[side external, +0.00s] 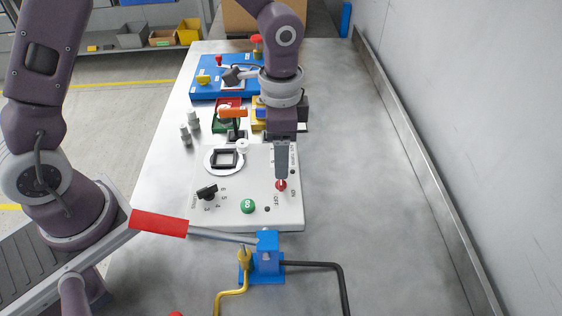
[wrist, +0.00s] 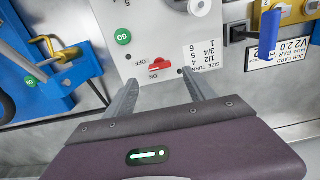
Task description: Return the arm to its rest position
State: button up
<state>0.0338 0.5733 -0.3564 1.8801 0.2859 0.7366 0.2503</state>
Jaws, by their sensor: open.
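My gripper (side external: 282,176) is over the right part of a white control panel (side external: 235,218). In the wrist view its two fingers (wrist: 162,78) are apart, with nothing between them that they hold. A red switch (side external: 281,185) with ON and OFF labels is just by the fingertips. The switch also shows between the fingers in the wrist view (wrist: 160,66); whether they touch it is not clear. The panel carries a black knob (side external: 207,191), a green button (side external: 247,206) and a black square socket on a white disc (side external: 210,160).
A red-handled lever (side external: 158,222) on a blue stand (side external: 267,252) is at the panel's front, with yellow and black hoses. A blue station (side external: 205,88) and an orange-handled valve (side external: 232,112) stand behind. The table's right side (side external: 390,190) is bare, up to a wall ledge.

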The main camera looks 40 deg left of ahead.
jog(key=shift+r, duration=0.1)
jog(key=s+a+r+n+t, duration=0.1)
jog(key=s+a+r+n, duration=0.1)
jog(key=s+a+r, duration=0.35)
jog(key=s+a+r+n+t, duration=0.2)
jog(key=r, duration=0.6)
jog(key=s+a+r+n+t, duration=0.2)
jog(key=s+n, duration=0.3)
jog(key=s, duration=0.6)
jog(key=shift+s+a+r+t, duration=0.2)
jog(key=shift+s+r+t, duration=0.15)
jog(key=shift+r, duration=0.25)
